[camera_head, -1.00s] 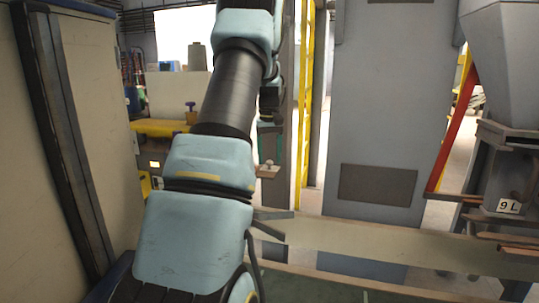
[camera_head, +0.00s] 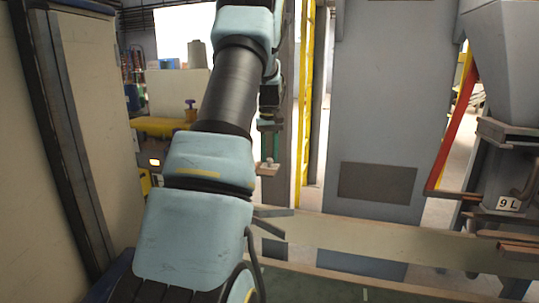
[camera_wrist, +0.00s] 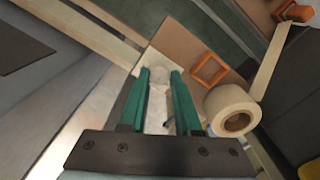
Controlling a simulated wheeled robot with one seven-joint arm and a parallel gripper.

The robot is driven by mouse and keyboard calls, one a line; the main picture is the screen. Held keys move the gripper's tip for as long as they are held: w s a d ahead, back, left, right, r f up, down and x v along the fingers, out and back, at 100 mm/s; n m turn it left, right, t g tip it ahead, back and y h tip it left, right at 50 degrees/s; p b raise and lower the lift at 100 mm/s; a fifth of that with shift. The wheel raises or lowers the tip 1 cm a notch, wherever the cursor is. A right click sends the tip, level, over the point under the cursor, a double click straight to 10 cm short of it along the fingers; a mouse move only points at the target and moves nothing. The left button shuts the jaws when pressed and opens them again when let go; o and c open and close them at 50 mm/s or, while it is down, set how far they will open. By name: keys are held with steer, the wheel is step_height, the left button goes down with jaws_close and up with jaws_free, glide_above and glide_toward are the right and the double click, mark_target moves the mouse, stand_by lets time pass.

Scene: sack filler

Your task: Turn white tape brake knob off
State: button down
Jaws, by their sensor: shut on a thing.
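The white tape brake knob (camera_wrist: 172,69) is a pale rounded piece on a tan wooden plate (camera_wrist: 188,48) in the wrist view. My gripper (camera_wrist: 160,73) has green fingers, one on each side of the knob, and is shut on it. The fingers hide part of the knob. A roll of white tape (camera_wrist: 233,109) is right of the fingers, its strip running up to the right. In the head view, a small pale knob (camera_head: 268,161) shows on a small wooden bracket (camera_head: 268,170), below my gripper, which my arm partly hides.
An orange square frame (camera_wrist: 209,70) is beside the right finger, close to the tape roll. In the head view, a grey column (camera_head: 385,100) stands right of my arm. A beige beam (camera_head: 370,243) crosses low in front. A tall cabinet panel (camera_head: 100,130) is close on the left.

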mark_target(269, 159)
steer(key=shift+n, duration=0.3)
steer(key=n+p, duration=0.1)
steer(key=n, duration=0.3)
steer(key=shift+r+n+p, duration=0.1)
steer(key=shift+n+p, duration=0.25)
steer(key=shift+n, duration=0.05)
steer(key=n+p, duration=0.1)
steer(key=n, duration=0.5)
steer(key=shift+p, duration=0.4)
steer(key=shift+n, duration=0.4)
steer(key=c, duration=0.6)
jaws_free()
step_height(269, 159, up, 11)
steer(key=b, duration=0.3)
steer(key=shift+f, duration=0.2)
